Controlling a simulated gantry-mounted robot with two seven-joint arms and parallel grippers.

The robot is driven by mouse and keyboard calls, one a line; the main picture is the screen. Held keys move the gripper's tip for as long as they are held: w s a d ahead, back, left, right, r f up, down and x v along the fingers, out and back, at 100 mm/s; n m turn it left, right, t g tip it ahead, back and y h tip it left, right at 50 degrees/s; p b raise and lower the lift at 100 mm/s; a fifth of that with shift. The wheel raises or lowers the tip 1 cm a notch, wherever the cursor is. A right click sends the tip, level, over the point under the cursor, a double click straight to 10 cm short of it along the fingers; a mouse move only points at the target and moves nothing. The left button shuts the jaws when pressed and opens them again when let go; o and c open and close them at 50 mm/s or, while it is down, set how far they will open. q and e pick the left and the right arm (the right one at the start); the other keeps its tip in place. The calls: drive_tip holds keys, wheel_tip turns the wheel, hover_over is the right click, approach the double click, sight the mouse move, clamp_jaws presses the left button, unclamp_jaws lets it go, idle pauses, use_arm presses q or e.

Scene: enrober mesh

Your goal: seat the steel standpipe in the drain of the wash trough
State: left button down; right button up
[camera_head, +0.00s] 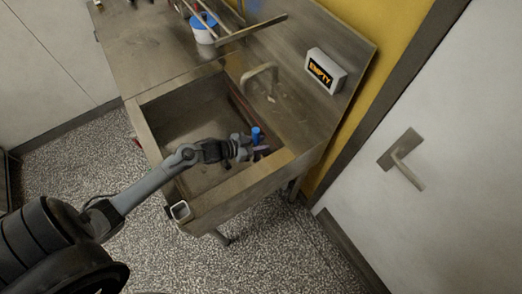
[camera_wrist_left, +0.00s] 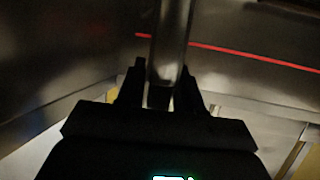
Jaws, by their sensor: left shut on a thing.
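The steel standpipe (camera_wrist_left: 172,38) stands out between the fingers of my left gripper (camera_wrist_left: 163,84) in the left wrist view, its lower part hidden by the gripper. My left gripper (camera_head: 245,148) is shut on it, inside the wash trough (camera_head: 228,190) near the front right corner. A blue piece (camera_head: 256,135) shows at the fingers in the head view; I cannot tell whether it belongs to the pipe. The drain does not show in either view, and the pipe's lower end is hidden. My right gripper is not in view.
A faucet (camera_head: 262,76) reaches over the trough's back edge. A display reading EMPTY (camera_head: 325,70) is on the backsplash. A white and blue tub (camera_head: 203,28) stands on the drainboard (camera_head: 145,45). A red line (camera_wrist_left: 250,53) runs along the trough wall.

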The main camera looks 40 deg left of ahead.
use_arm(q)
drive_tip(key=shift+f+b, duration=0.45)
drive_tip(key=shift+f, duration=1.5)
drive_tip(key=shift+f, duration=0.15)
drive_tip(key=c, duration=0.7)
unclamp_jaws()
drive_tip(key=shift+c, duration=0.2)
